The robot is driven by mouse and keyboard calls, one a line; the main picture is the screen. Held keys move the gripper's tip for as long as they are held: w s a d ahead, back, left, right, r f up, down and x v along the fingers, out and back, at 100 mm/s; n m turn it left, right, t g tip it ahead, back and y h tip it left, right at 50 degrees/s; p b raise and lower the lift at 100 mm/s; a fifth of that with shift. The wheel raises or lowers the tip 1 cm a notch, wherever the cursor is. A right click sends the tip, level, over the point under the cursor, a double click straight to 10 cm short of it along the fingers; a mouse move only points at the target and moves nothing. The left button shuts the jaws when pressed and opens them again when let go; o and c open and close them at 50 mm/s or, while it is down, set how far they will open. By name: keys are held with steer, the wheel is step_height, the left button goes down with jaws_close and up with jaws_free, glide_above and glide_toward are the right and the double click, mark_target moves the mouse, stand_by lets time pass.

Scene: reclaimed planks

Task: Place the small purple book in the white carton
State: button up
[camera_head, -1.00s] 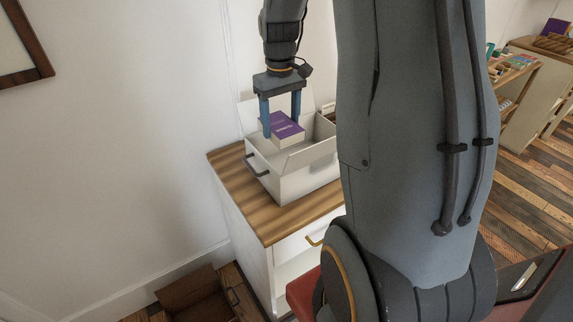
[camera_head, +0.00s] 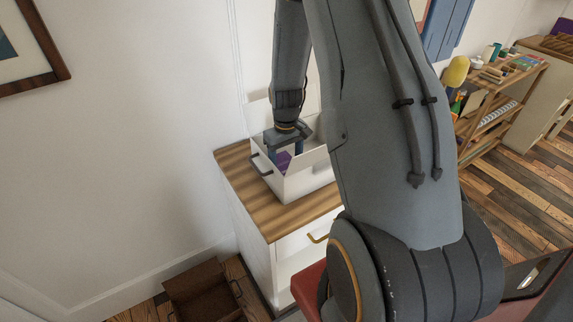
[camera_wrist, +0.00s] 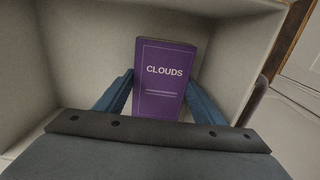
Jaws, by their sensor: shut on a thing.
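The small purple book (camera_wrist: 161,78), with "CLOUDS" on its cover, is between the two blue fingers of my gripper (camera_wrist: 160,95). My gripper (camera_head: 287,150) is shut on it and reaches down into the white carton (camera_head: 296,185), which stands open on the cabinet top. In the head view only a part of the purple book (camera_head: 284,162) shows above the carton's near wall. In the wrist view the pale inner walls of the carton (camera_wrist: 80,55) surround the book. Whether the book touches the carton's floor I cannot tell.
The carton stands on a white cabinet with a wooden top (camera_head: 240,175); bare wood shows to its left and front. An open brown box (camera_head: 203,290) lies on the floor at lower left. A shelf with several items (camera_head: 490,100) stands at the right.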

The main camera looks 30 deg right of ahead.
mark_target(286, 166)
steer(key=shift+f, duration=0.4)
steer(key=shift+f, duration=0.2)
steer(key=o, duration=0.9)
step_height(286, 166, up, 12)
steer(key=b, duration=0.3)
steer(key=shift+r, duration=0.2)
